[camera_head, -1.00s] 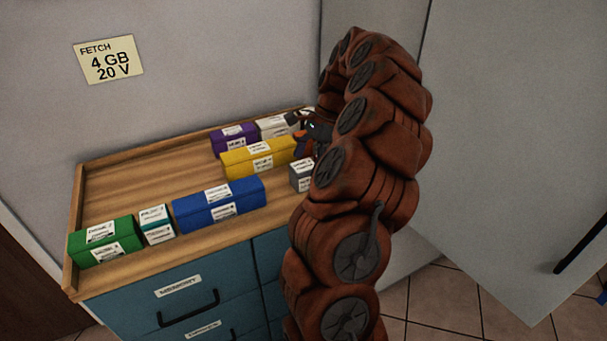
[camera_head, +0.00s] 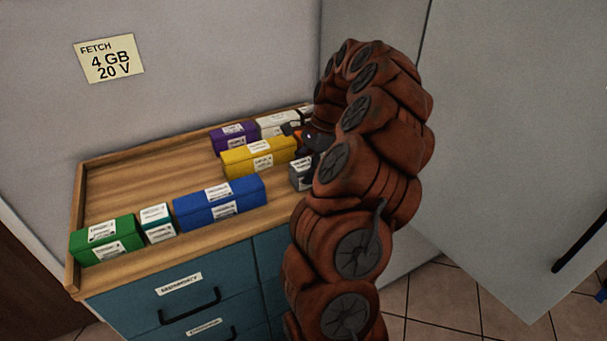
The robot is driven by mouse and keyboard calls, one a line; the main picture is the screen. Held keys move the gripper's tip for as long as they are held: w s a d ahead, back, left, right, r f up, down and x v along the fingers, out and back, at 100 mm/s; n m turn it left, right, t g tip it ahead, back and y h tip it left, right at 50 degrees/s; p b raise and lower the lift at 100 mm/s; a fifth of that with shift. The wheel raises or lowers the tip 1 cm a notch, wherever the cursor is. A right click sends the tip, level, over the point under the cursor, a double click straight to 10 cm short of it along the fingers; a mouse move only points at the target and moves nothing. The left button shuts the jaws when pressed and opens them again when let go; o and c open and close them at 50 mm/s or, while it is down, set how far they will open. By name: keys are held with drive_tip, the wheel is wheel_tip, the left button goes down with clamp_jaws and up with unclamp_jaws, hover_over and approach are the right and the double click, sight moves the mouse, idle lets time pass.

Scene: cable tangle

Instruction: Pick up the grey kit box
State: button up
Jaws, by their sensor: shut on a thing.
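The grey kit box (camera_head: 301,180) stands at the right end of the wooden cabinet top, just right of the yellow box. It has white labels on its top and front. My gripper (camera_head: 304,158) is at the top of this box, shut on it. My arm comes down over it from the right and hides the box's right side and part of the gripper. I cannot tell whether the box is clear of the surface.
A yellow box (camera_head: 240,161), a purple box (camera_head: 229,139) and a white box (camera_head: 275,125) stand close by. A blue box (camera_head: 224,202), a small teal-and-white box (camera_head: 157,224) and a green box (camera_head: 105,243) line the front. The wooden top (camera_head: 135,183) is clear at back left.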

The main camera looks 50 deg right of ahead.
sight(301, 165)
drive_tip(key=c, duration=0.3)
drive_tip(key=shift+r+b, duration=0.5)
drive_tip(key=shift+r, duration=1.3)
drive_tip(key=s+a+b, duration=0.1)
drive_tip(key=s, duration=0.4)
drive_tip(key=s+a+r+b, duration=0.1)
drive_tip(key=s, duration=0.4)
drive_tip(key=s+b, duration=0.1)
drive_tip(key=s, duration=0.4)
drive_tip(key=shift+s+a+r, duration=0.2)
drive_tip(key=shift+s+a, duration=0.2)
